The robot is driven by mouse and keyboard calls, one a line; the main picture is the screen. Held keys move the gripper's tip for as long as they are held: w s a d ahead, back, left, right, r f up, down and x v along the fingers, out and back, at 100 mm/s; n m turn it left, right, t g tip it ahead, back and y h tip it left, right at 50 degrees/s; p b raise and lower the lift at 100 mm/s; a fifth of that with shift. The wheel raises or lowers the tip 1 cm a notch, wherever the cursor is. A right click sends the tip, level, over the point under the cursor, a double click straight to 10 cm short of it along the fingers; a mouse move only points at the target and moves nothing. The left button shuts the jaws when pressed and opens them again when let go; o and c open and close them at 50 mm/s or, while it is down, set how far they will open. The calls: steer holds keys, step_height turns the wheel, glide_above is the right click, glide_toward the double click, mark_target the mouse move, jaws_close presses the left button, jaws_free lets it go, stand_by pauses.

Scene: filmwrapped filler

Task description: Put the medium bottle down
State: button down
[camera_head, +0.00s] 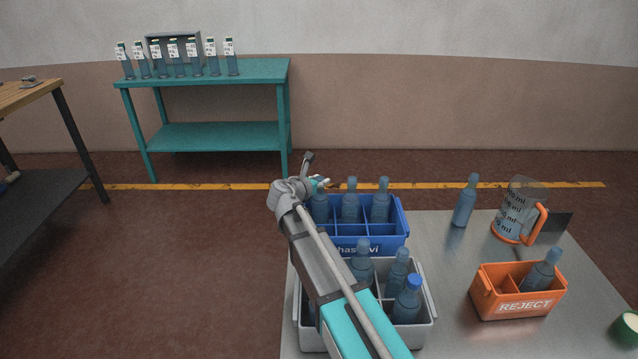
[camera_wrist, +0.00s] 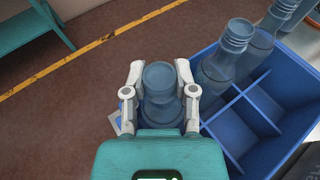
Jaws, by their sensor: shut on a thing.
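My gripper (camera_head: 318,184) is at the far left end of the blue crate (camera_head: 372,240). It is shut on a blue translucent bottle (camera_wrist: 160,85), around its upper part. The held bottle is upright in the head view (camera_head: 320,208), at the left end of the row of bottles in the crate. Two similar bottles, one in the middle (camera_head: 351,205) and one at the right (camera_head: 381,205), stand in the crate's back row. The crate's front compartments look empty.
A grey crate (camera_head: 426,328) with several bottles stands in front, partly behind my arm. To the right on the metal table (camera_head: 450,255) are a lone bottle (camera_head: 465,202), a measuring jug (camera_head: 517,212) and an orange REJECT box (camera_head: 518,304) holding a bottle. A teal bench (camera_head: 215,74) stands behind.

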steer(key=shift+f, duration=0.1)
steer(key=shift+c, duration=2.1)
jaws_free()
steer(key=shift+s+r, duration=0.1)
steer(key=shift+r, duration=0.1)
steer(key=p+v, duration=0.3)
steer(key=v, duration=0.9)
steer(key=shift+p, duration=0.3)
